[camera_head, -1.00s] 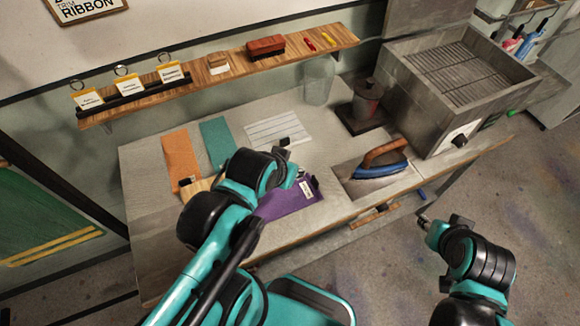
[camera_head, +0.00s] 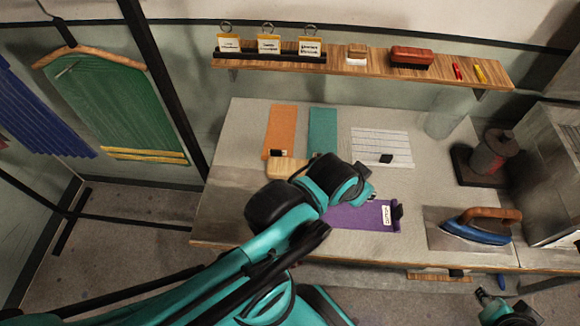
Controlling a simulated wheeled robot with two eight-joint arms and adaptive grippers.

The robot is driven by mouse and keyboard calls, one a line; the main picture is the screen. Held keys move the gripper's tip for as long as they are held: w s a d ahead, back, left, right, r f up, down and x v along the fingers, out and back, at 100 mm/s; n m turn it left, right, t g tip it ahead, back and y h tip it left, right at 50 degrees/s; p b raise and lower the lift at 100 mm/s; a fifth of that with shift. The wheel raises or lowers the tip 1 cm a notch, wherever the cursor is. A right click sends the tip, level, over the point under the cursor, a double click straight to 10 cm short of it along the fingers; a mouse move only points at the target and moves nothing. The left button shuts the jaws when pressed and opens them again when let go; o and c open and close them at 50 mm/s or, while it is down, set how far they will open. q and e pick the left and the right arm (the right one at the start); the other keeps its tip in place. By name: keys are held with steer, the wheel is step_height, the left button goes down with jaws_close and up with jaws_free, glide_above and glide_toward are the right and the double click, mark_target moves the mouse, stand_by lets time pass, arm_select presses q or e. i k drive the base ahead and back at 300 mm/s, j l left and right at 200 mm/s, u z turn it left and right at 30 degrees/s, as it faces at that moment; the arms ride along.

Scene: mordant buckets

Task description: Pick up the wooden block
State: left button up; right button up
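A light wooden block (camera_head: 285,168) lies on the worktable (camera_head: 225,190), just below the orange cloth (camera_head: 281,130). My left arm partly hides its right side. My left gripper (camera_head: 366,186) is over the table, right of the block and above the top edge of the purple cloth (camera_head: 365,217). Its fingers are mostly hidden behind the wrist, so I cannot tell whether they are open. My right gripper (camera_head: 484,296) is low at the bottom right, beyond the table's front edge and far from the block. Its finger state is unclear.
A teal cloth (camera_head: 323,132) and a lined white sheet (camera_head: 380,145) lie behind my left gripper. A blue iron (camera_head: 478,228) rests on a plate at right. A reel (camera_head: 494,152) stands behind it. A wooden shelf (camera_head: 440,68) overhangs the table's back.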

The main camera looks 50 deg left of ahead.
mark_target(277, 168)
steer(key=u, duration=1.6)
steer(key=i+l, duration=0.1)
steer(key=l, duration=0.2)
steer(key=l+z, duration=0.1)
steer(key=l, duration=0.15)
steer(key=i, duration=0.05)
